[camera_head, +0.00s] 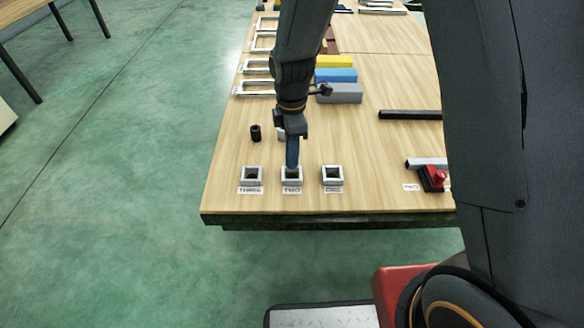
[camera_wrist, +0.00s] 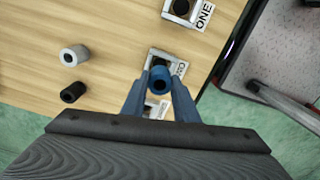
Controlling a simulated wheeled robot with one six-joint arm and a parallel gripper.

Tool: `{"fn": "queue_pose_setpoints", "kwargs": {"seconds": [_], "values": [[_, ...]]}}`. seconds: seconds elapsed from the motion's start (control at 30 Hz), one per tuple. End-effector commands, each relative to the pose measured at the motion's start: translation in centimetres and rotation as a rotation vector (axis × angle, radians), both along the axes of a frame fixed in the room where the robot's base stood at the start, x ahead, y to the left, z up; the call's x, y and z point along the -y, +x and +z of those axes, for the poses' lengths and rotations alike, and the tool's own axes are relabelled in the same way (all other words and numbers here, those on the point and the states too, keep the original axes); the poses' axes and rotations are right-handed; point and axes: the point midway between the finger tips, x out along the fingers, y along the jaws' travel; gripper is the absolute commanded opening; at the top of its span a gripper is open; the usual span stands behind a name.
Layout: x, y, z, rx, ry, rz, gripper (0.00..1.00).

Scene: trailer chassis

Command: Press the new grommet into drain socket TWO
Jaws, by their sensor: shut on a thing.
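My gripper (camera_head: 292,166) points down over the middle socket, and its blue fingers are shut on a small blue ring-shaped grommet (camera_wrist: 160,79) in the wrist view. Drain socket TWO (camera_head: 291,183) is a pale square block with a label in front; it also shows in the wrist view (camera_wrist: 158,54), partly hidden behind the grommet and fingers. The fingertips are at or just above its opening. I cannot tell whether the grommet touches the socket or sits in it. In the head view the fingers hide the grommet.
Socket THREE (camera_head: 252,183) stands to the left and socket ONE (camera_head: 333,183) to the right. A black cylinder (camera_head: 255,133) and a grey cylinder (camera_wrist: 74,55) stand behind. A red clamp-like piece (camera_head: 434,178) lies at right. The table's front edge is close.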

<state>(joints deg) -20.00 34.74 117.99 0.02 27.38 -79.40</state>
Motion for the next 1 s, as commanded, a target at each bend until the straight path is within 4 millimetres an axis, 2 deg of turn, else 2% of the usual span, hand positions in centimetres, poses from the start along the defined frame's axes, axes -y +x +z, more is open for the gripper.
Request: {"fn": "queue_pose_setpoints", "kwargs": {"seconds": [0.03, 0.23, 0.43, 0.83, 0.87, 0.93, 1.0], "values": [[0.0, 0.0, -1.1, -0.001, 0.000, 0.000, 0.05], [0.0, 0.0, -2.8, 0.000, 0.000, -0.001, 0.05], [0.0, 0.0, -5.4, 0.000, 0.000, -0.002, 0.05], [0.0, 0.0, -5.8, 0.001, 0.000, -0.002, 0.05], [0.0, 0.0, -5.8, 0.001, 0.000, -0.002, 0.32], [0.0, 0.0, -5.8, 0.001, 0.000, -0.002, 0.44], [0.0, 0.0, -5.8, 0.001, 0.000, -0.002, 0.46]]}}
